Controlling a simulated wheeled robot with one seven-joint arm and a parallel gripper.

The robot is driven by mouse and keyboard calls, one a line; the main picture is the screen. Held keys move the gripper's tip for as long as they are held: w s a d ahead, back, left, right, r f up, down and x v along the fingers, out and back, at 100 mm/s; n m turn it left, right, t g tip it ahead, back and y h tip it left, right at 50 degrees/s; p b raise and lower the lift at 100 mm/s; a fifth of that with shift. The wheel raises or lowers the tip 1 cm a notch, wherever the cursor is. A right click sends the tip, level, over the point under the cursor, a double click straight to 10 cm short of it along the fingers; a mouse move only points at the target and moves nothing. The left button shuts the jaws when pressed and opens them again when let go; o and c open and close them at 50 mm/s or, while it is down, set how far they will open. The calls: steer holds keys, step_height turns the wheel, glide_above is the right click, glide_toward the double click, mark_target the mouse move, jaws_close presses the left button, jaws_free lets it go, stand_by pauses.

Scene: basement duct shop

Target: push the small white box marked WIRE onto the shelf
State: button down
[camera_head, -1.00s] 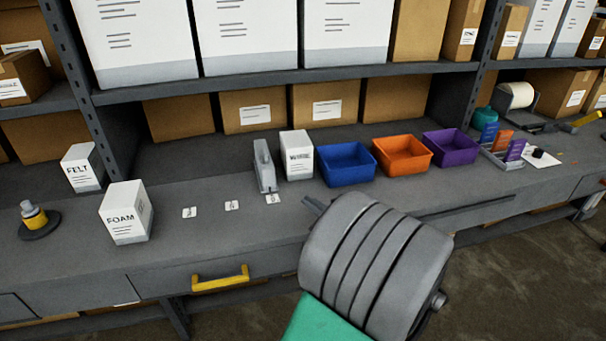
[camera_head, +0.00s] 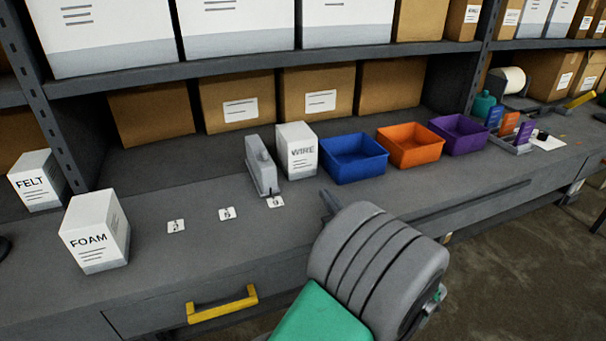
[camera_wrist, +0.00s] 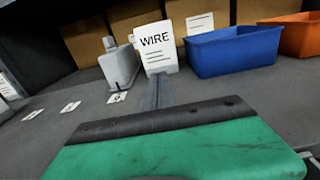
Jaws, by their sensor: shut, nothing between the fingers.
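The small white box marked WIRE (camera_head: 297,150) stands upright on the grey bench, between a grey upright holder (camera_head: 262,168) and a blue bin (camera_head: 352,157). In the wrist view the WIRE box (camera_wrist: 157,48) is straight ahead, its label facing me. My gripper (camera_head: 328,204) is shut and empty, low over the bench in front of the box; its thin fingers also show in the wrist view (camera_wrist: 157,92), pointing at the box's base. Whether the tips touch it I cannot tell. The shelf bay (camera_head: 150,160) with cardboard boxes lies behind.
Orange (camera_head: 410,145) and purple (camera_head: 459,132) bins stand right of the blue one. White FOAM (camera_head: 95,232) and FELT (camera_head: 37,181) boxes stand at the left. Small numbered cards (camera_head: 227,214) lie on the bench. A yellow drawer handle (camera_head: 222,304) is on the front.

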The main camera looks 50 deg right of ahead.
mark_target(305, 164)
steer(key=x, duration=1.3)
steer(key=shift+r+p, duration=0.15)
steer(key=shift+p, duration=0.25)
steer(key=shift+s+d, duration=0.1)
